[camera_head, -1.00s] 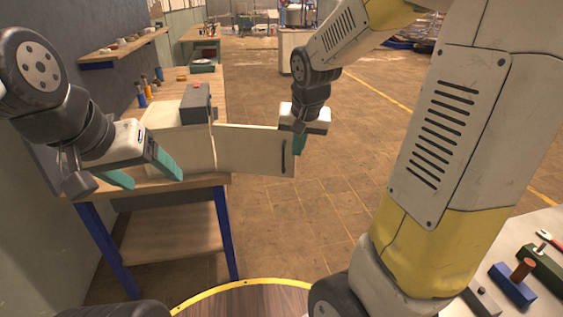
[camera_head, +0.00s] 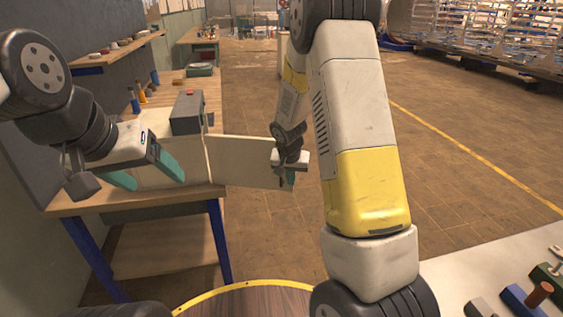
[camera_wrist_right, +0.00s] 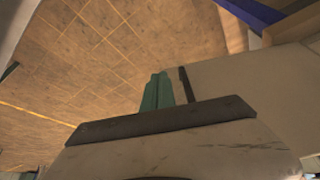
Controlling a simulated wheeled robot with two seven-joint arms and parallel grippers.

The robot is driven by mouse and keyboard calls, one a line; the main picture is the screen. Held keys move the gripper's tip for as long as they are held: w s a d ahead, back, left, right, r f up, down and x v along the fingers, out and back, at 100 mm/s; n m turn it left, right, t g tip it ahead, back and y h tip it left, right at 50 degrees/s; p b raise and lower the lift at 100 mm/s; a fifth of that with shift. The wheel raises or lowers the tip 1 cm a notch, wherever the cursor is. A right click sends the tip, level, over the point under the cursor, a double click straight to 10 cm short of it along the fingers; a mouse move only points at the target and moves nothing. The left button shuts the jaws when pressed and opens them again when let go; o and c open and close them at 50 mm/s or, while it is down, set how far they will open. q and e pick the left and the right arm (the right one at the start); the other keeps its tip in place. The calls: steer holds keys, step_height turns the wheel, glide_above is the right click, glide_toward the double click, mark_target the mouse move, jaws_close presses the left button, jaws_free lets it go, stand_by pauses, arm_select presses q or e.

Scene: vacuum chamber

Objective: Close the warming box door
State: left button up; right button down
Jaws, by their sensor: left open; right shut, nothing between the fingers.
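The warming box (camera_head: 150,177) is a cream box on the workbench at left, partly hidden by my left gripper. Its door (camera_head: 240,160) stands open, reaching out to the right. My right gripper (camera_head: 287,180) is shut and empty at the door's free end, over the handle area. In the right wrist view its green fingers (camera_wrist_right: 157,90) are together beside the dark handle (camera_wrist_right: 184,85) on the door panel (camera_wrist_right: 235,85); I cannot tell whether they touch. My left gripper (camera_head: 150,175) is open and empty in front of the box.
A dark grey unit (camera_head: 187,112) sits at the top of the box. The wooden workbench (camera_head: 130,200) has blue legs. A wall shelf (camera_head: 115,50) is at left. A pale table with tools (camera_head: 520,300) is at lower right. The floor right of the door is open.

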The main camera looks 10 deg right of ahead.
steer(key=shift+w+d+f, duration=0.1)
steer(key=shift+w+d, duration=0.15)
steer(key=shift+w, duration=0.4)
steer(key=shift+w+d+f, duration=0.1)
steer(key=shift+w+d, duration=0.1)
steer(key=shift+w, duration=0.45)
steer(key=shift+w+d+f, duration=0.1)
steer(key=shift+w+d, duration=0.15)
steer(key=shift+w, duration=0.4)
steer(key=shift+w, duration=0.1)
